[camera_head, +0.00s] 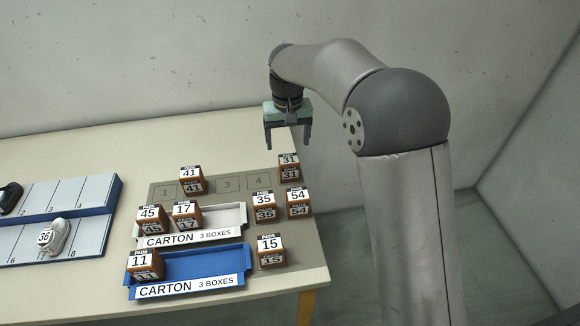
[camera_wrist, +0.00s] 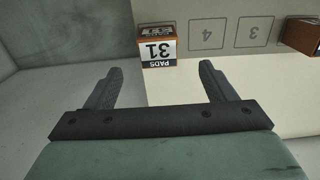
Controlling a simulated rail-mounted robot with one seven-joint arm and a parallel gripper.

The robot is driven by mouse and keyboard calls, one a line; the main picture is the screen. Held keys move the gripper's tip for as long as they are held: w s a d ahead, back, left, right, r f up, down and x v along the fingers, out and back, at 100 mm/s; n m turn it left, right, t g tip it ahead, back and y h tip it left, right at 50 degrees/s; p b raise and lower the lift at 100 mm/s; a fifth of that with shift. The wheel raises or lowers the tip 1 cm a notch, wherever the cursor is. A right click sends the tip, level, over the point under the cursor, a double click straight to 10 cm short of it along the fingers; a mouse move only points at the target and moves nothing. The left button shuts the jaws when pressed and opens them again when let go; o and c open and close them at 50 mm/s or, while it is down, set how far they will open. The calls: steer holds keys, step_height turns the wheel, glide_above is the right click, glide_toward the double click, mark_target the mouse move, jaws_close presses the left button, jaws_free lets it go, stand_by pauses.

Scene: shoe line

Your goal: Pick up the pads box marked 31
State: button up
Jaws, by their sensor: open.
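The pads box marked 31 (camera_head: 289,168) is a small brown box with a white label. It stands near the right edge of the table, at the back right of the grey area. In the wrist view the box marked 31 (camera_wrist: 157,44) shows upside down, ahead of the fingertips and between their lines. My gripper (camera_head: 288,146) is open and empty, above and behind the box. In the wrist view my gripper (camera_wrist: 160,70) has its fingers wide apart with nothing between them.
Boxes 54 (camera_head: 298,204) and 35 (camera_head: 264,207) stand in front of box 31. Box 41 (camera_head: 191,180) is to its left, past empty marked spots. A white carton (camera_head: 228,217) and a blue carton (camera_head: 215,263) hold boxes. Box 15 (camera_head: 270,252) is nearer the front.

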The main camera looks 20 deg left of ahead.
mark_target(289, 158)
steer(key=f+p, duration=0.1)
steer(key=f, duration=0.9)
steer(key=shift+w+p, duration=0.2)
steer(key=shift+p, duration=0.1)
steer(key=c, duration=1.1)
